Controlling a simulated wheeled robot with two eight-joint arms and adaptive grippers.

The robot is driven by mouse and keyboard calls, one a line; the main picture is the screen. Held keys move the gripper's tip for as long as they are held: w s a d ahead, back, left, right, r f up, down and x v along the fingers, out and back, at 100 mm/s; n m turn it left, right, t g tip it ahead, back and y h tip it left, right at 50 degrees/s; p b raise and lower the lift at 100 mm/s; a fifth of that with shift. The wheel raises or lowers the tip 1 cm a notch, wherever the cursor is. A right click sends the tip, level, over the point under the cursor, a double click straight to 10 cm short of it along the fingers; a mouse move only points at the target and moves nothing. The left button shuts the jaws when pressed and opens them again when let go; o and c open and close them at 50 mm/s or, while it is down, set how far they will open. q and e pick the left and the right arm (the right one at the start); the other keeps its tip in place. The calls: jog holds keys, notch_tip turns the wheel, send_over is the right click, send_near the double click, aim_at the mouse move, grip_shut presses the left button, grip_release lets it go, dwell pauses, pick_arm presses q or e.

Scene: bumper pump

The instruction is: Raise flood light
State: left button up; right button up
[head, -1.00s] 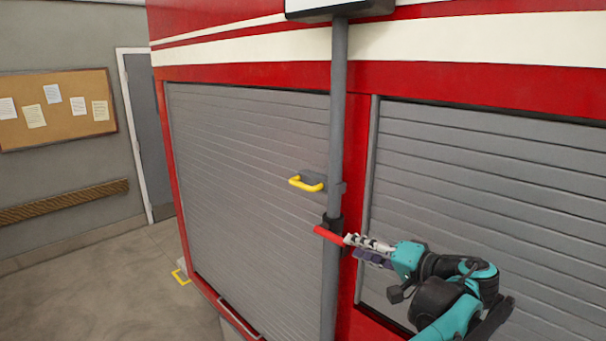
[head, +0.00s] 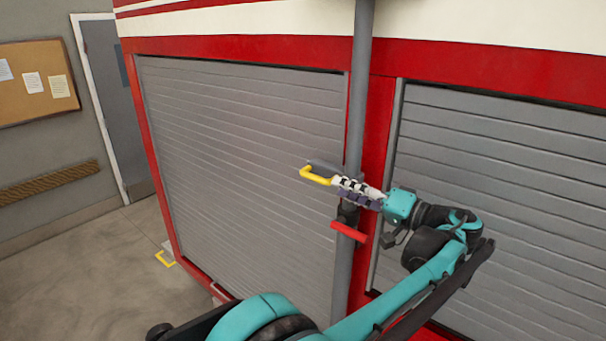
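The grey vertical pole (head: 357,100) runs up the red body between two shutters. A yellow handle (head: 316,176) on a grey arm sticks out from the pole to the left. Below it, a red lever (head: 348,232) sits at a dark collar (head: 348,212) on the pole. The flood light is not in view. My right gripper is not in view.
Grey roller shutters (head: 235,150) stand left and right of the pole (head: 510,200). A small yellow step (head: 165,259) is low at the left corner. Floor (head: 80,290) at the left is clear, beside a door (head: 105,100) and a cork board (head: 35,85).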

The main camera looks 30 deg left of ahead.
aim_at(317, 179)
pick_arm(q)
jog(key=shift+a, duration=0.65)
jog(key=a, duration=0.2)
jog(key=a+p, duration=0.1)
jog(key=a, duration=0.4)
jog(key=shift+w, duration=0.3)
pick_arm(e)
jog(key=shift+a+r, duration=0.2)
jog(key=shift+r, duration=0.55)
pick_arm(q)
grip_shut()
